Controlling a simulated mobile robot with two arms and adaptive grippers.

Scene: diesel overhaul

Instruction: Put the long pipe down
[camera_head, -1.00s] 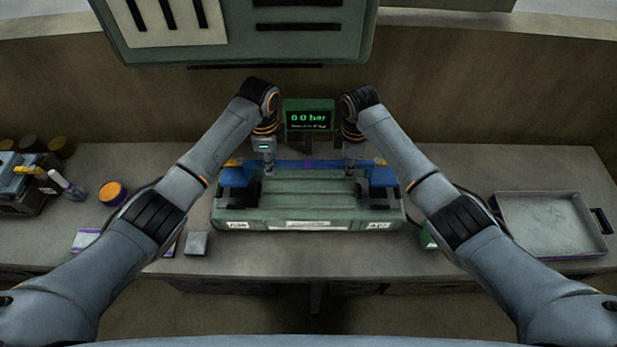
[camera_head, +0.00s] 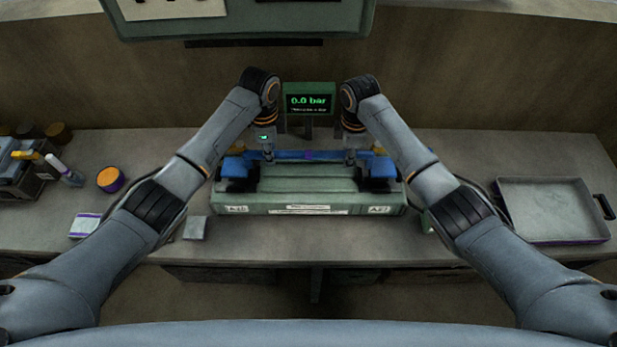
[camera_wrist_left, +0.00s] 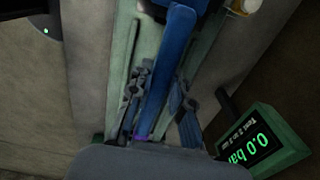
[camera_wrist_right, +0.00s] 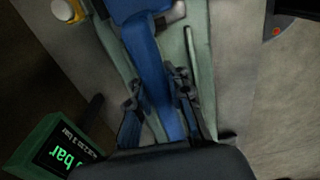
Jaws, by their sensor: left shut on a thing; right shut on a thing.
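The long pipe (camera_head: 312,155) is blue with a purple mark at its middle. It lies level across the back of the green test bench (camera_head: 300,203), its ends at two dark blue supports (camera_head: 238,168) and (camera_head: 378,168). My left gripper (camera_head: 268,157) is shut on the pipe left of the mark. My right gripper (camera_head: 350,157) is shut on it right of the mark. In the left wrist view the pipe (camera_wrist_left: 168,60) runs between the fingers; the right wrist view shows the pipe (camera_wrist_right: 152,70) likewise. Whether the ends rest fully on the supports I cannot tell.
A display (camera_head: 309,102) reading 0.0 bar stands behind the pipe, between my wrists. An empty grey tray (camera_head: 552,236) is at right. An orange-topped jar (camera_head: 110,180), a small grey block (camera_head: 195,228) and a purple-white box (camera_head: 84,225) are at left.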

